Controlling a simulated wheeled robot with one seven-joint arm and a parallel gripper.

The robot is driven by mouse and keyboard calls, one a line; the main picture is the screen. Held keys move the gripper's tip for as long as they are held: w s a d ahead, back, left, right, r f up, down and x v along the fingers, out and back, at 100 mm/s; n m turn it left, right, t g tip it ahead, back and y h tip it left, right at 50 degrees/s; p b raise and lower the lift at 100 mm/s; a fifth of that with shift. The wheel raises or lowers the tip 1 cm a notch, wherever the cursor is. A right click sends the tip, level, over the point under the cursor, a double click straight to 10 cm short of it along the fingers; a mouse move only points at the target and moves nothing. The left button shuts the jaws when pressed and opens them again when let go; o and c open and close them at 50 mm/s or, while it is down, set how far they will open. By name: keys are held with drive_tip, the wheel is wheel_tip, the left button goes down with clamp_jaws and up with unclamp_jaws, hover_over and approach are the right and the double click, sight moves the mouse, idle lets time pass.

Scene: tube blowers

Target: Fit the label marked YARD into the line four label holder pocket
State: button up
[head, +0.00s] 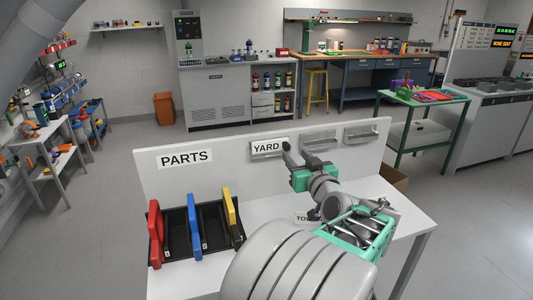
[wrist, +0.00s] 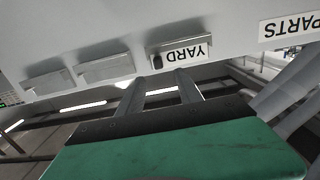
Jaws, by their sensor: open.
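The white YARD label (head: 266,148) is upright at the leftmost of three metal pockets (head: 252,154) on the grey back panel. It also shows upside down in the wrist view (wrist: 186,52), with a dark knob (wrist: 157,60) at one end, and looks seated in its pocket. The other two pockets (wrist: 107,68) (wrist: 50,82) look empty. No line number is readable on the pockets. My gripper (head: 291,160) is open, with its fingers (wrist: 161,78) apart and empty, close to the panel and clear of the label.
A PARTS sign (head: 186,158) is on the panel's left. A black rack (head: 180,245) with red, blue and yellow pieces stands on the white table (head: 265,205). A green cart (head: 424,112) stands behind to the right.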

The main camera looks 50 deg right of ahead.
sight(288, 146)
drive_tip(key=p+x, duration=0.2)
drive_tip(key=x, duration=0.5)
drive_tip(key=shift+w+d, duration=0.2)
drive_tip(key=shift+d, duration=0.05)
drive_tip(key=shift+s, duration=0.1)
drive_tip(key=shift+c, duration=0.5)
clamp_jaws()
